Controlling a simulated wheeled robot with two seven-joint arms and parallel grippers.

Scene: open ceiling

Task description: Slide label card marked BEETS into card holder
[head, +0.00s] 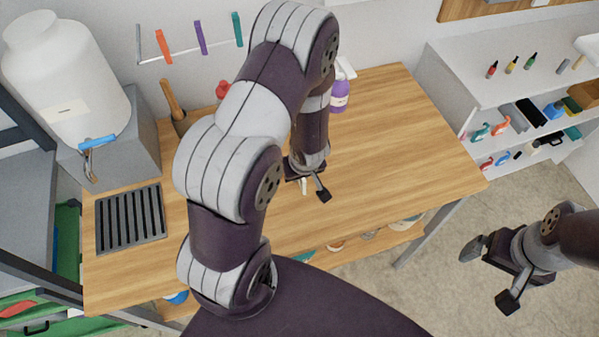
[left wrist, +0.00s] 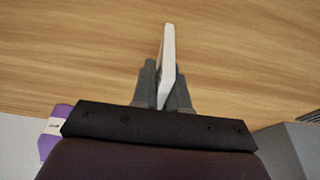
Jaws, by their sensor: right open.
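A thin white card (left wrist: 168,55) stands nearly edge-on between the fingers of my left gripper (left wrist: 165,92) in the left wrist view. The fingers are shut on it, and its marking cannot be read. In the head view my left gripper (head: 307,186) is above the wooden tabletop, with a small bit of the card (head: 304,187) showing below it. My right gripper (head: 489,275) is open and empty over the floor, right of the table. I cannot clearly make out the card holder; a small pale plate (head: 66,111) is on the white barrel's front.
The wooden table (head: 400,150) is mostly clear on its right half. A white barrel (head: 65,75) with a tap stands at the left beside a slotted black tray (head: 130,218). A purple bottle (head: 339,97) stands behind my left arm. A shelf unit (head: 480,55) is at the right.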

